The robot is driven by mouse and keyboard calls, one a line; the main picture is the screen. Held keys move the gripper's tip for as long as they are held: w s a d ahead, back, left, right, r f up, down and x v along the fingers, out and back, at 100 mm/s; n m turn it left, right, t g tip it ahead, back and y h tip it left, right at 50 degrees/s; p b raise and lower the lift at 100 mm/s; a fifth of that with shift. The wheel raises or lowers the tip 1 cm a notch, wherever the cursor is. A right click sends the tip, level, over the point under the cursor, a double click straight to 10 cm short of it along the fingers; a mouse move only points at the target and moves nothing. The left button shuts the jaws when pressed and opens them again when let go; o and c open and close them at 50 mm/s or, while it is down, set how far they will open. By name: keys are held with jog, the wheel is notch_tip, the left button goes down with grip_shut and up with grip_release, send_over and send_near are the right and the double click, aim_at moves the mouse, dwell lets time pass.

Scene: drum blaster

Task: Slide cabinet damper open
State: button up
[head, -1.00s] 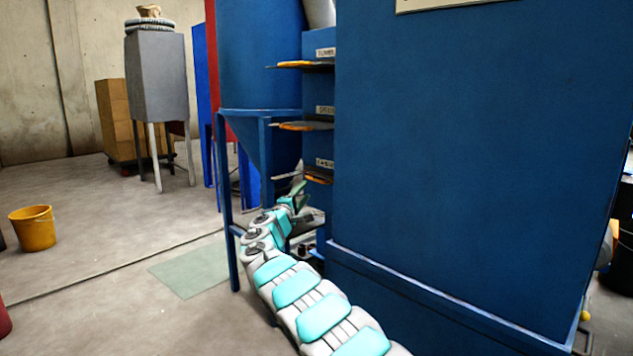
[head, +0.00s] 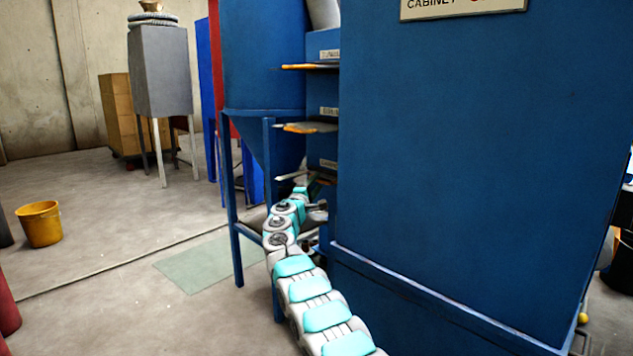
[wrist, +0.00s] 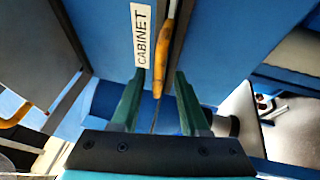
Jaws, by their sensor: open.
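The cabinet damper is a thin plate with an orange edge (wrist: 160,82), beside a white CABINET label (wrist: 142,35) in the wrist view. In the head view, it is the lowest plate on the blue duct, under the lowest label (head: 328,164), and my gripper mostly hides it. My gripper (wrist: 159,75) is open. Its two green fingers stand on either side of the orange edge in the wrist view, with gaps visible on both sides. I cannot tell the exact depth of the edge between them.
Two similar orange-edged plates, an upper one (head: 311,66) and a middle one (head: 308,127), stick out above. A large blue cabinet (head: 470,160) stands close on the right. A blue frame leg (head: 231,200) stands to the left. A yellow bucket (head: 40,223) sits on open floor.

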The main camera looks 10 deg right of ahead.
jog(key=shift+r, duration=0.1)
grip_shut()
dwell(0.4)
dwell(1.1)
